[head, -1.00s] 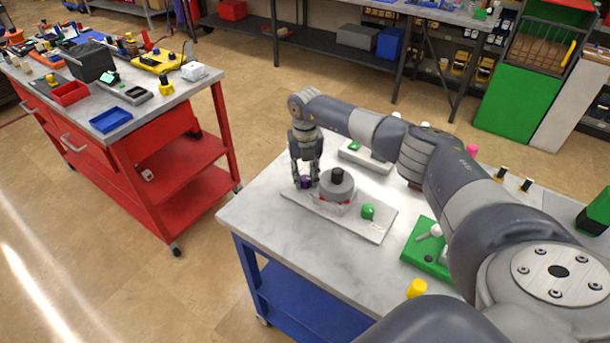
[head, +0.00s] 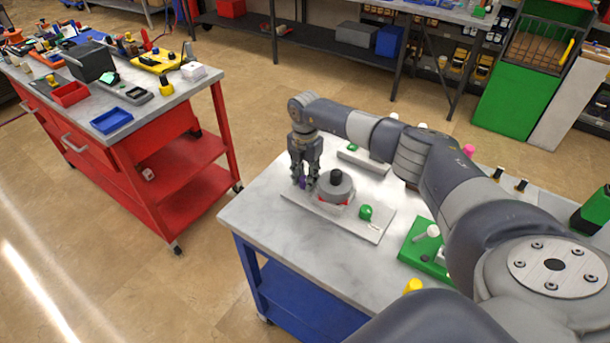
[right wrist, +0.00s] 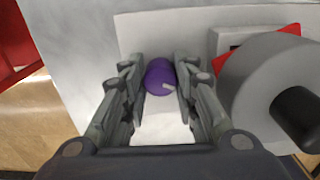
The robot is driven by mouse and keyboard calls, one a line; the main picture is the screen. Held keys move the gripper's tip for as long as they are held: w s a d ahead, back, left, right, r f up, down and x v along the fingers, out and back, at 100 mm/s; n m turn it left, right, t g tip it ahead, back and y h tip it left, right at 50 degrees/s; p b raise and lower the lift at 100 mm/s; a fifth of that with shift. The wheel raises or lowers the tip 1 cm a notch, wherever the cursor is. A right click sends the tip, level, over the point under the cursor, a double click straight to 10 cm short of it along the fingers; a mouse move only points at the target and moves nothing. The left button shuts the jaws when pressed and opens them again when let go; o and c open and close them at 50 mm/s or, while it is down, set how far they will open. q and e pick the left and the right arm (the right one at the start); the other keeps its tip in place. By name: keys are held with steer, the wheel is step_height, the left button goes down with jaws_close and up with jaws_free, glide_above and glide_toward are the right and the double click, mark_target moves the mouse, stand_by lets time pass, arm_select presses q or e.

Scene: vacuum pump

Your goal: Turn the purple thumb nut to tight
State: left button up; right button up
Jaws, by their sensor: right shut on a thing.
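The purple thumb nut (right wrist: 161,76) is between the fingertips of my right gripper (right wrist: 158,80) in the right wrist view, with a small pale mark on its face. In the head view the nut (head: 302,183) is mostly hidden by the fingers of my right gripper (head: 304,184), which points down and is shut on it. The nut stands at the left end of a light grey base plate (head: 347,226). Beside it is a round grey pump body (head: 336,189) with a black knob on top and red parts below. My left gripper is not in view.
A green knob (head: 366,212) stands on the plate's right part. A green block with a white-topped lever (head: 424,250) and a yellow cylinder (head: 412,286) stand nearer on the table. The marble tabletop (head: 262,222) is clear at the front left.

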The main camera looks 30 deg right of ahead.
steer(key=shift+w+r+m, duration=0.1)
steer(key=shift+r+m, duration=0.05)
steer(key=shift+m, duration=0.15)
stand_by(0.4)
steer(key=o, duration=1.1)
step_height(320, 180, up, 12)
steer(key=shift+f, duration=0.1)
